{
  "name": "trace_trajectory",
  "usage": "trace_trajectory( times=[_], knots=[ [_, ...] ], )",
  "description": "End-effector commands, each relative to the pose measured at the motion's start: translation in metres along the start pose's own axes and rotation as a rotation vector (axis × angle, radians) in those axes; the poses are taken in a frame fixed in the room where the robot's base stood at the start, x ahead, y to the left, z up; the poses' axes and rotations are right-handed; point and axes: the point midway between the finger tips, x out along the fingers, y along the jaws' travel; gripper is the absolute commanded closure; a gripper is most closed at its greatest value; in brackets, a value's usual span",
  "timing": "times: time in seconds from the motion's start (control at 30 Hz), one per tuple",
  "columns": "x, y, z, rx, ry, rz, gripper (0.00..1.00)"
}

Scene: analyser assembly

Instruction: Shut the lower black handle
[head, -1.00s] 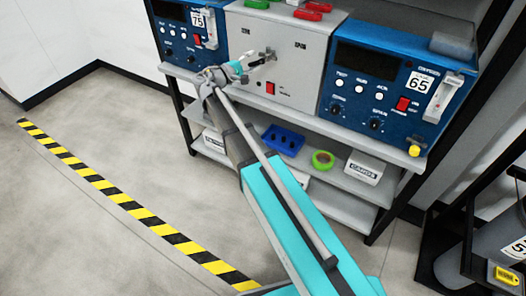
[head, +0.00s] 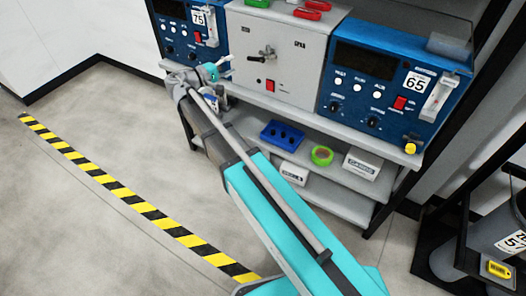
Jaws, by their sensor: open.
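The grey box (head: 300,72) stands between two blue analysers on the upper shelf. The parts are too small to tell whether there are two handles or whether one is shut. My gripper (head: 229,66), turquoise and grey, is open and empty, to the left of the handle and apart from it. It is in front of the box's left edge.
A red switch (head: 270,86) is below the handle. Blue analysers marked 75 (head: 187,26) and 65 (head: 385,80) flank the box. The lower shelf holds a blue rack (head: 282,135), green tape (head: 322,155) and white boxes.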

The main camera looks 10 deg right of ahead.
Motion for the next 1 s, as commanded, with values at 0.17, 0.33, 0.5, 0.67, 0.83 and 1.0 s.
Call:
trace_trajectory(
  times=[0.17,0.33,0.5,0.67,0.83,1.0],
  knots=[
    [-0.026,0.0,0.0,0.0,0.002,0.0,0.43],
    [-0.05,0.0,0.0,-0.001,0.002,0.0,0.43],
    [-0.038,-0.024,0.011,-0.002,-0.014,-0.05,0.43],
    [-0.03,-0.043,0.019,-0.002,-0.026,-0.097,0.43],
    [-0.022,-0.064,0.029,-0.002,-0.038,-0.148,0.43],
    [-0.014,-0.084,0.038,-0.001,-0.051,-0.198,0.43]
  ],
)
